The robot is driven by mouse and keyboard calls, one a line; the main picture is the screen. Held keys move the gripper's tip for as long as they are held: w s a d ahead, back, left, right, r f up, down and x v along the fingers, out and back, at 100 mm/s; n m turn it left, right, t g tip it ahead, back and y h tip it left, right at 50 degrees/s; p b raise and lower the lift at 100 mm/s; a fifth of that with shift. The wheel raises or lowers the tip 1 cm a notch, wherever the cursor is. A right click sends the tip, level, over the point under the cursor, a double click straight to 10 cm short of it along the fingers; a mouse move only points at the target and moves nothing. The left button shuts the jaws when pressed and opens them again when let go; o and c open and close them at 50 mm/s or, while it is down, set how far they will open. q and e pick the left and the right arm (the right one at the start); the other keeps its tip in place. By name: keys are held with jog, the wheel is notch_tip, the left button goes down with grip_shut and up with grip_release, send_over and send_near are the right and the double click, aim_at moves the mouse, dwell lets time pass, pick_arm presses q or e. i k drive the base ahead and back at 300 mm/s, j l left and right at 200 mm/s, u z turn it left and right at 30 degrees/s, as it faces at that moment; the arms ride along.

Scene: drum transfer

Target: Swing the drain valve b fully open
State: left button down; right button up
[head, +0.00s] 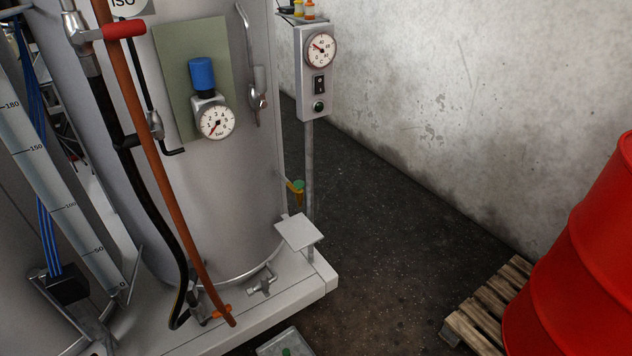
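No letter marking a drain valve b is readable. A small metal valve (262,283) sits low at the front of the grey tank (215,180), just above the white plinth. I cannot tell which of these is drain valve b, or how far either is turned. A yellow and green part (297,187) shows at the tank's right edge. Neither of my grippers is in view.
A black hose (130,160) and an orange-brown hose (150,150) hang before the tank. A gauge post (309,165) and square plate (298,232) stand right of it. A red drum (585,260) stands on a wooden pallet (490,305). Dark floor (385,240) between is clear.

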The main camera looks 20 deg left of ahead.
aim_at(265, 282)
jog(key=u, duration=0.95)
jog(key=l, duration=0.25)
